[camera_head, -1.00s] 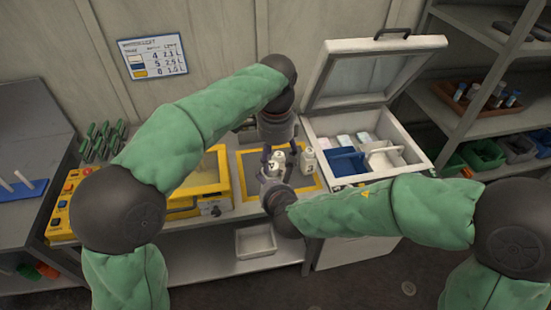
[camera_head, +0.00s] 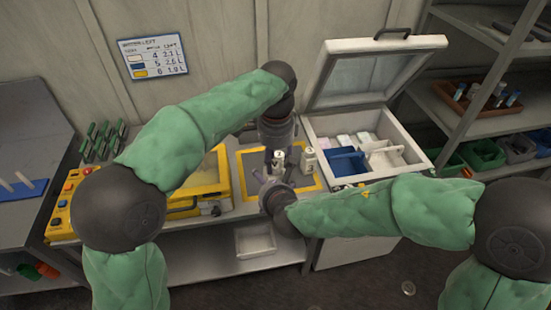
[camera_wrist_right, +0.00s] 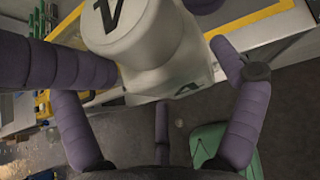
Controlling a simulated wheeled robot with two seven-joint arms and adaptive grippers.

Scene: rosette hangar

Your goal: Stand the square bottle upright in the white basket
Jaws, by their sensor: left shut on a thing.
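My left gripper (camera_head: 272,152) reaches down over the yellow-edged mat and is shut on a white bottle (camera_head: 279,160), which looks about upright. The bottle, its lid marked with a dark letter, fills the top of the right wrist view (camera_wrist_right: 180,45). Whether it is square is hard to tell. My right gripper (camera_head: 275,180) is just in front and below, its purple fingers (camera_wrist_right: 160,110) spread apart near the bottle. A second white bottle (camera_head: 308,160) stands to the right. The white basket (camera_head: 400,157) sits inside the open chest, beside a blue basket (camera_head: 345,163).
The chest's lid (camera_head: 370,75) stands raised. A yellow machine (camera_head: 205,180) is left of the mat (camera_head: 318,182). A white tray (camera_head: 255,240) lies on the lower shelf. A shelf rack with bins (camera_head: 485,155) stands at the right.

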